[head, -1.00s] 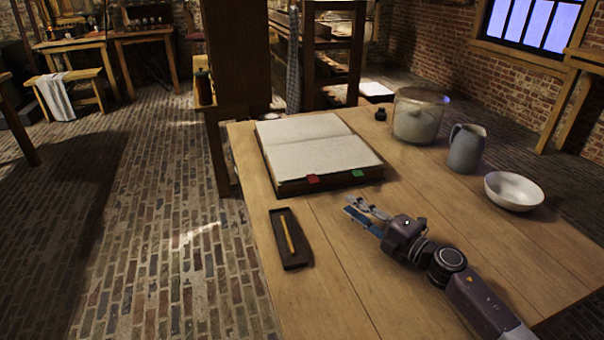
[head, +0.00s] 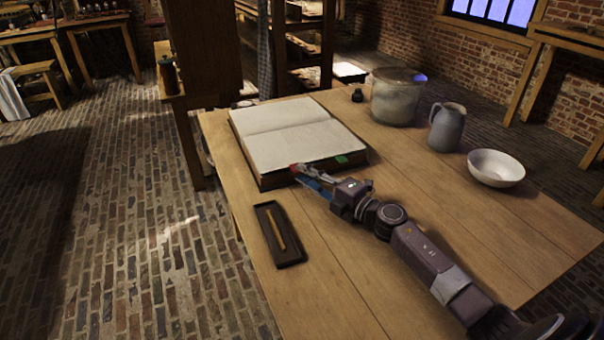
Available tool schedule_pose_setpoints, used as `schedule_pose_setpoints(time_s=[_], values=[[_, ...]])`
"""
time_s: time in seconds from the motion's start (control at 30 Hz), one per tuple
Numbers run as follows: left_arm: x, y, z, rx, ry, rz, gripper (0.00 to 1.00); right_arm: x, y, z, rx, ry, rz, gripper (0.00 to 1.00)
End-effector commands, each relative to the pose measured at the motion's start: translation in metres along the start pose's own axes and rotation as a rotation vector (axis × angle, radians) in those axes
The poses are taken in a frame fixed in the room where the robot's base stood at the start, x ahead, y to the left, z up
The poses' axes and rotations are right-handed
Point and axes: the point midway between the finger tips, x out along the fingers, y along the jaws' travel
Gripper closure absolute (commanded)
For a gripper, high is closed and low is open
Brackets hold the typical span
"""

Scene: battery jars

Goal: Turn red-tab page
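An open book (head: 292,137) with blank pale pages lies on the wooden table. A red tab (head: 295,167) sticks out at its near edge, partly covered by my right gripper. A green tab (head: 342,159) sits farther right on the same edge. My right gripper (head: 299,175) is at the book's near edge, its tips right by the red tab. Its two fingers look apart, so it appears open. Whether a finger touches the tab cannot be told. My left gripper is not in view.
A dark tray (head: 293,258) with a yellow pencil (head: 276,229) lies left of my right arm. A small ink bottle (head: 357,95), a glass jar (head: 396,98), a grey pitcher (head: 447,127) and a white bowl (head: 495,168) stand to the right.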

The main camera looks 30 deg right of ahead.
Motion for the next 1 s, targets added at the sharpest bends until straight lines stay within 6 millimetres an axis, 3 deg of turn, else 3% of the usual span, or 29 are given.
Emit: schedule_pose_setpoints(time_s=[0.17, 0.47, 0.63, 1.0], values=[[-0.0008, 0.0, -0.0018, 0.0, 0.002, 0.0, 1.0, 0.0126, 0.0001, -0.0004, 0.0, 0.001, 0.0, 0.8], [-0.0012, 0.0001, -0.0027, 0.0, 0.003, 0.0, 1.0, 0.0142, -0.0002, -0.0006, 0.0, 0.001, -0.001, 0.8], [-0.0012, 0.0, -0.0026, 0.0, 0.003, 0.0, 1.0, 0.014, -0.0001, -0.0006, 0.0, 0.001, -0.001, 0.99], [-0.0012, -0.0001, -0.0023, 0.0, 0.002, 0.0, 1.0, 0.0139, -0.0004, -0.0005, 0.0, 0.001, -0.001, 1.0]])
